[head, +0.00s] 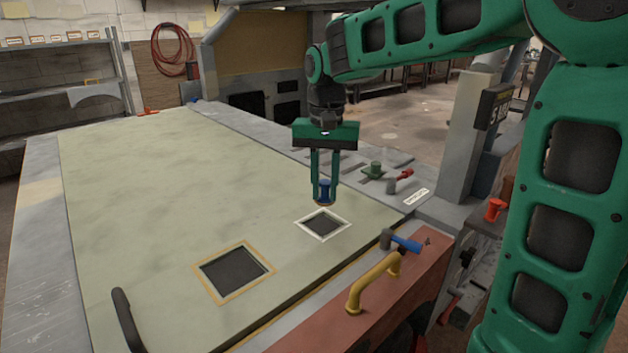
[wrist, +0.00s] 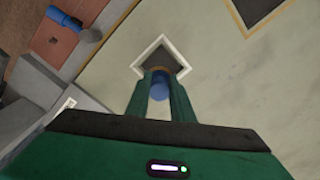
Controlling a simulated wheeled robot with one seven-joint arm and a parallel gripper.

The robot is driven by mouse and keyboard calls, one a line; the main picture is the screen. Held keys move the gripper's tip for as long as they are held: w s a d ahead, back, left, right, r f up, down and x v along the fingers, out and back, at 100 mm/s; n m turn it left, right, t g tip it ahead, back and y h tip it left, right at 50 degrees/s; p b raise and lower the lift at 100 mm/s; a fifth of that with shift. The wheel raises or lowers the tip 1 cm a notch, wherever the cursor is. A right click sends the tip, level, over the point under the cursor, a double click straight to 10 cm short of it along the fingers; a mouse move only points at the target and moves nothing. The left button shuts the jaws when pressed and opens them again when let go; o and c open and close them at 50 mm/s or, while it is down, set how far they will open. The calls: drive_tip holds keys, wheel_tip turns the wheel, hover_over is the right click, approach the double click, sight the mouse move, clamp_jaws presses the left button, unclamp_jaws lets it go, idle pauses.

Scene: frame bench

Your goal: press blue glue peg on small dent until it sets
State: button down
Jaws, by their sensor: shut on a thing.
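My gripper (head: 324,196) is shut on the blue glue peg (head: 325,188), which hangs upright between the fingers. An orange-brown tip shows at the peg's lower end. The peg is held above the pale green panel (head: 150,190), close to the small white-framed dark square (head: 323,224), which I take for the small dent. In the wrist view the blue peg (wrist: 160,91) sits between the fingers, and its end overlaps the lower edge of the white-framed square (wrist: 162,55). I cannot tell whether it touches the panel. A larger yellow-framed dark square (head: 233,272) lies nearer the front.
A blue-handled hammer (head: 403,242) and a yellow handle (head: 372,283) are on the reddish front ledge. A green peg (head: 375,170) and a red-handled tool (head: 400,180) lie on the grey strip at right. A black handle (head: 127,320) stands at the panel's front left.

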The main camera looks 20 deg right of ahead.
sight(323, 200)
drive_tip(key=shift+w+a, duration=0.15)
drive_tip(key=shift+f, duration=3.1)
drive_tip(key=shift+s+f, duration=0.2)
drive_tip(key=shift+f, duration=0.1)
idle(0.7)
drive_tip(key=c, duration=1.5)
unclamp_jaws()
drive_tip(key=shift+o, duration=0.2)
